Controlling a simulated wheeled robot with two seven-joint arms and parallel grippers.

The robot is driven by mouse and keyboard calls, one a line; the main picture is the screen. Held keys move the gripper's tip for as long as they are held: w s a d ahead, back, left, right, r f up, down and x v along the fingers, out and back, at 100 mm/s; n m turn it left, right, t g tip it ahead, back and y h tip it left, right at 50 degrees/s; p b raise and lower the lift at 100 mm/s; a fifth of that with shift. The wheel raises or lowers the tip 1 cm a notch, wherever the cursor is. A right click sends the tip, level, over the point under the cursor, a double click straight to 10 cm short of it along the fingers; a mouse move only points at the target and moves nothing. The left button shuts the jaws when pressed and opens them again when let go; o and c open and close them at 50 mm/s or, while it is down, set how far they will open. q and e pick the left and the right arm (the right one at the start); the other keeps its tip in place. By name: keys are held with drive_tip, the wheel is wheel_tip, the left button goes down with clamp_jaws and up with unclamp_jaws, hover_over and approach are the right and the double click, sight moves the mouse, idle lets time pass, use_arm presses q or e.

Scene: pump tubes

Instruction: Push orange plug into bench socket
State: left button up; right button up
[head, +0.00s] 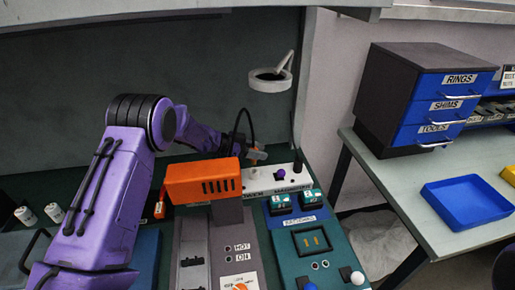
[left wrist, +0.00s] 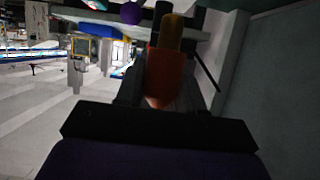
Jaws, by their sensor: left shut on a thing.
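My left gripper (head: 257,155) reaches over the back of the bench, beside a white strip (head: 293,181) with a purple knob. In the left wrist view its fingers (left wrist: 163,92) are shut on the orange plug (left wrist: 166,72). The plug has a yellow-brown end (left wrist: 172,32) that points away from the gripper, toward dark fittings. I cannot make out the plug in the head view, where the arm and the orange box cover part of that spot. The bench socket is not clearly visible, and I cannot tell whether the plug touches it. My right gripper is not in view.
A slotted orange box (head: 203,181) stands just in front of the gripper. A black cable (head: 240,122) arches above it. Control panels (head: 318,243) fill the front. A blue tray (head: 468,203) lies on the right table.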

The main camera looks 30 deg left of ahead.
sight(257, 170)
use_arm(q)
wheel_tip(257, 170, down, 2)
drive_tip(key=shift+a+f+b, duration=0.1)
drive_tip(key=shift+f+b, duration=0.1)
drive_tip(key=shift+b, duration=0.25)
drive_tip(key=shift+r, duration=0.1)
drive_tip(key=shift+p, duration=0.55)
idle(0.9)
drive_tip(key=shift+s+f+b, duration=0.1)
drive_tip(key=shift+f+b, duration=1.15)
drive_tip(key=shift+f, duration=0.8)
